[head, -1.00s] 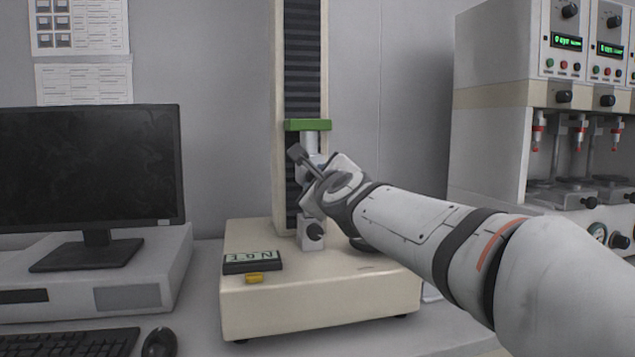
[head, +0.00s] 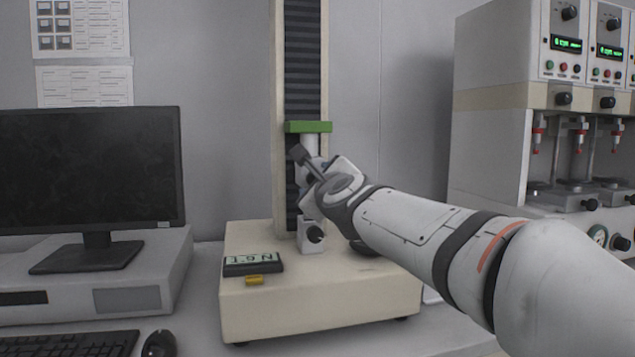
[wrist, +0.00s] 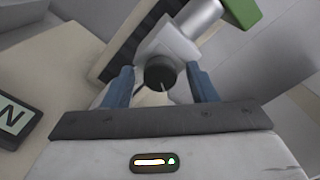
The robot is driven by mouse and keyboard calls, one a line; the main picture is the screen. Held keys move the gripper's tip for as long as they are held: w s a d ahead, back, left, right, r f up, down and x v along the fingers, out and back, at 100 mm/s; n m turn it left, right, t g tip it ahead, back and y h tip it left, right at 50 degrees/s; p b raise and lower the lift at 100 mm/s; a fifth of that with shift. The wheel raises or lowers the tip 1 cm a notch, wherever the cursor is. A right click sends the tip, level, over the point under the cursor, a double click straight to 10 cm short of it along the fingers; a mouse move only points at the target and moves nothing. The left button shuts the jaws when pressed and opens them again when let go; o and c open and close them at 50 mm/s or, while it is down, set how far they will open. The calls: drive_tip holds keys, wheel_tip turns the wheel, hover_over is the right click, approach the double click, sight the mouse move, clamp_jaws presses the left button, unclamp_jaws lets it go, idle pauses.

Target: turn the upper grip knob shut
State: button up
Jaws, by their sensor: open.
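The upper grip knob (wrist: 160,73) is a round black knob with a pale mark, on the front of the metal upper grip (wrist: 172,47). In the wrist view the knob lies between the two blue fingers of my gripper (wrist: 161,86), which are open with a gap on each side of it. In the head view my gripper (head: 306,170) is in front of the upper grip and hides the knob. The lower grip (head: 312,238), with its own black knob (head: 315,234), is below my gripper.
A green crosshead (head: 308,127) is above the upper grip on the tester's column. The cream base (head: 320,305) carries a display box (head: 252,264) and a yellow piece (head: 254,281). A monitor (head: 90,165) stands left; another machine (head: 490,150) stands right.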

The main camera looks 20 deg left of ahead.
drive_tip(key=v, duration=0.8)
drive_tip(key=shift+w, duration=0.15)
drive_tip(key=s+d+n+g+h+p, duration=0.25)
drive_tip(key=d+n+p, duration=0.4)
drive_tip(key=p, duration=0.35)
drive_tip(key=s+d+n+g+h+p, duration=0.1)
drive_tip(key=s+d+n+g+p, duration=0.15)
drive_tip(key=d+n+p, duration=0.5)
drive_tip(key=s+d+n+g+h+p, duration=0.5)
drive_tip(key=s+d+n+g+p, duration=0.1)
drive_tip(key=s+d+p, duration=1)
drive_tip(key=d+g+p, duration=0.1)
drive_tip(key=p, duration=0.2)
drive_tip(key=shift+s+d+f+g+h, duration=0.3)
drive_tip(key=shift+d+f+g+h, duration=0.05)
drive_tip(key=shift+d+f+g, duration=0.05)
drive_tip(key=shift+a, duration=0.1)
